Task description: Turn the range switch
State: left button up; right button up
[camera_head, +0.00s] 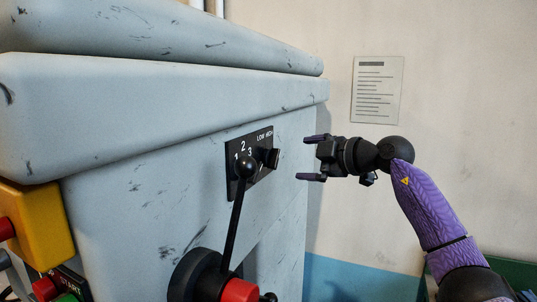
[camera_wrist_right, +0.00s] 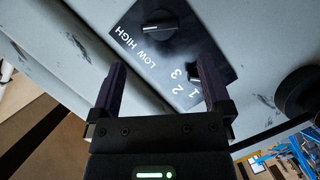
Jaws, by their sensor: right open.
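The range switch is a black rotary knob (camera_head: 271,158) beside the LOW HIGH marking on a black plate (camera_head: 262,185) on the grey machine's side. In the right wrist view the knob (camera_wrist_right: 160,22) sits at the top of the plate, with LOW and HIGH printed below it. My right gripper (camera_head: 312,158) is open and empty, to the right of the plate and apart from it. In the wrist view its purple fingers (camera_wrist_right: 162,63) stand either side of the lettering, the knob beyond their tips. My left gripper is not in view.
A black lever with a ball end (camera_head: 247,168) stands in front of the plate, rising from a hub with a red part (camera_head: 239,291). A yellow box (camera_head: 42,222) and a START button panel (camera_head: 62,285) are at lower left. A notice (camera_head: 377,90) hangs on the wall.

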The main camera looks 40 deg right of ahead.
aim_at(278, 159)
jog(key=p+x, duration=0.2)
jog(key=x, duration=0.2)
jog(key=p+x, duration=0.2)
jog(key=x, duration=0.1)
jog(key=shift+w+a+r, duration=0.15)
jog(key=shift+w, duration=0.25)
jog(key=shift+w+a+f+p, duration=0.1)
jog(key=shift+w+f+p, duration=0.15)
jog(key=shift+w+p, duration=0.15)
jog(key=c, duration=1.2)
jog(key=shift+o, duration=0.2)
